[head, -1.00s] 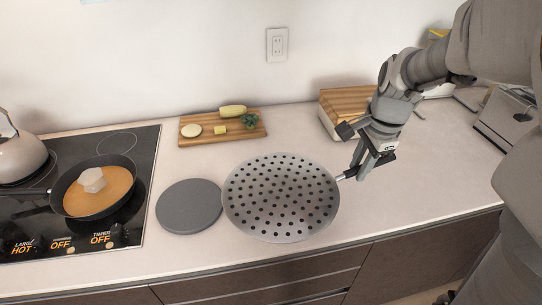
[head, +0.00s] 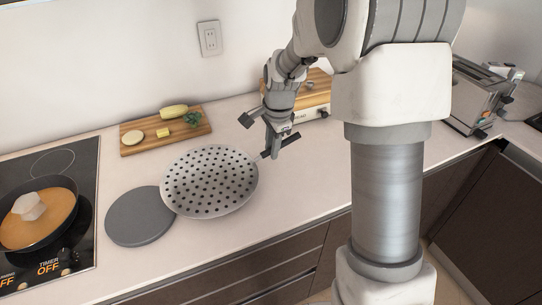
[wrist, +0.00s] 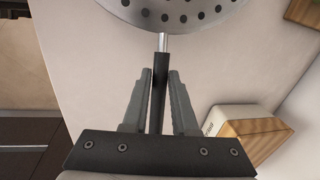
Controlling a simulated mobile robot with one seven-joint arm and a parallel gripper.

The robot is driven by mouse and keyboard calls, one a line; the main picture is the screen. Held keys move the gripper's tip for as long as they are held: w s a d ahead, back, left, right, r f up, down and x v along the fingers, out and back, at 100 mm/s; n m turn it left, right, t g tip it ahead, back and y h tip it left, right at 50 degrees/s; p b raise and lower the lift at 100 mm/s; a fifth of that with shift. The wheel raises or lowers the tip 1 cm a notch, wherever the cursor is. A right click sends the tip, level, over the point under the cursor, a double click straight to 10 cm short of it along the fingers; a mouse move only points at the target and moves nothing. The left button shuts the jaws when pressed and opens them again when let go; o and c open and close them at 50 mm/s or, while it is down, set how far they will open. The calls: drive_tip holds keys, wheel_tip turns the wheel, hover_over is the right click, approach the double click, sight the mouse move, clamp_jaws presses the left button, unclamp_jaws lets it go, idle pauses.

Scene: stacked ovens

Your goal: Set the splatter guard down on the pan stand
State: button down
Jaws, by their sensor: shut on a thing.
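The splatter guard (head: 209,181) is a round perforated metal disc with a dark handle (wrist: 158,95). My gripper (head: 272,150) is shut on that handle, to the right of the disc. In the wrist view my gripper's fingers (wrist: 160,78) lie on either side of the handle, and the near part of the guard (wrist: 175,16) shows at the top. A plain grey round disc, apparently the pan stand (head: 138,217), lies on the counter to the left of the guard. The guard hides a little of its right edge in the head view. The guard's height above the counter is hard to tell.
A black cooktop (head: 70,165) with a pan (head: 40,218) is at the left. A cutting board with food (head: 165,131) lies behind. A wood-topped white box (head: 318,95) stands behind my gripper. A toaster (head: 478,95) is at the right. The front counter is clear.

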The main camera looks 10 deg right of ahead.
wheel_tip(320, 180, down, 4)
idle(0.4)
drive_tip(key=c, duration=0.7)
unclamp_jaws()
wheel_tip(320, 180, up, 12)
drive_tip(key=s, duration=0.2)
drive_tip(key=s+r+n+t, duration=0.1)
drive_tip(key=s+r+n, duration=0.3)
drive_tip(key=s+n, duration=0.3)
drive_tip(key=s+r+n+t, duration=0.2)
drive_tip(key=s+n, duration=0.6)
drive_tip(key=s, duration=0.9)
wheel_tip(320, 180, up, 2)
drive_tip(key=shift+s+h+p, duration=0.2)
drive_tip(key=shift+h+p, duration=0.1)
drive_tip(key=shift+p, duration=0.1)
